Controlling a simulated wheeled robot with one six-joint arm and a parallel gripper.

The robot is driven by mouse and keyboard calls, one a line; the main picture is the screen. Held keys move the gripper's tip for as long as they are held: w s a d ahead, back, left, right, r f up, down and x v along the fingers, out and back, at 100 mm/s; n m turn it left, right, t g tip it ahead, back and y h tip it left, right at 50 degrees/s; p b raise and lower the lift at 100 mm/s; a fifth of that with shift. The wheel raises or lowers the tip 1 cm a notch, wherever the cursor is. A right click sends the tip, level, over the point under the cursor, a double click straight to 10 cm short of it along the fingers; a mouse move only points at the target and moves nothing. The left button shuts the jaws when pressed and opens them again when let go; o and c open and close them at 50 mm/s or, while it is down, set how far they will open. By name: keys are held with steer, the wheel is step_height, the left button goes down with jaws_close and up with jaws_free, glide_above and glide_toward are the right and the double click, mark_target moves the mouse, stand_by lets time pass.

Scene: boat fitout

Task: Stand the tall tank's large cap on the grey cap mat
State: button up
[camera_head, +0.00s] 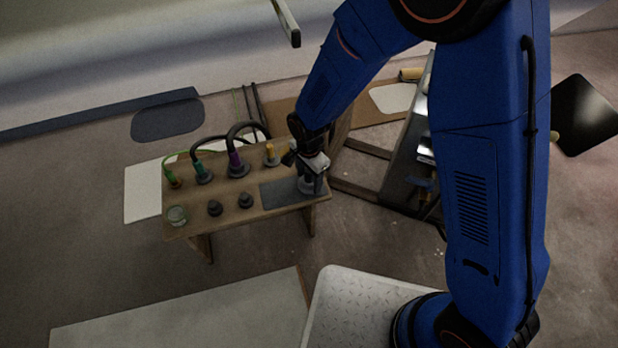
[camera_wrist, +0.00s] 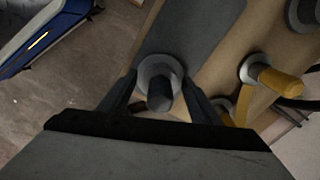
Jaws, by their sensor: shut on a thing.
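My gripper (camera_head: 313,170) points down over the right end of the small wooden bench. It is shut on a grey cap (camera_head: 311,187) with a round flange and a dark knob; the cap also shows between the fingers in the wrist view (camera_wrist: 160,101). The cap is upright at the right end of the grey cap mat (camera_head: 279,196). In the wrist view the mat (camera_wrist: 196,30) runs away behind it. I cannot tell whether the cap's underside touches the mat. Which tank the cap belongs to does not show.
On the bench (camera_head: 190,222), two dark caps (camera_head: 245,201) and a glass jar (camera_head: 177,215) stand along the front. Several hose fittings stand behind, including a purple one (camera_head: 237,165) and a yellow one (camera_head: 271,155), which is close to my gripper in the wrist view (camera_wrist: 275,80).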

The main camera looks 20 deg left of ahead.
steer(key=shift+f, duration=0.15)
steer(key=o, duration=1.1)
step_height(320, 180, up, 12)
steer(key=shift+r, duration=0.1)
